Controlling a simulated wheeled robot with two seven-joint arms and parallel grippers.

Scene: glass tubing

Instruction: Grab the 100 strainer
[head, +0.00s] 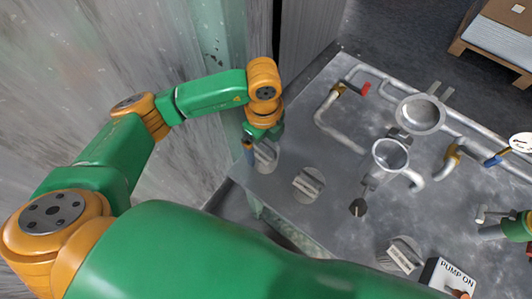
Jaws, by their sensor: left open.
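Several grey, round, lidded pieces with pale label strips stand on the metal table. One is at the left corner (266,157), one is right of it (309,186), and one is near the front (401,256). Their labels are too small to read, so I cannot tell which is the 100 strainer. My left gripper (257,150) is open and points down at the left corner piece, covering part of it. I cannot tell whether it touches the piece. My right gripper (487,224) is partly in view at the right edge, away from these pieces.
The metal table (285,208) carries grey pipes (335,125) with a red-handled valve (365,88). A "PUMP ON" box (448,278) is at the front right. A grey wall (110,50) stands left.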

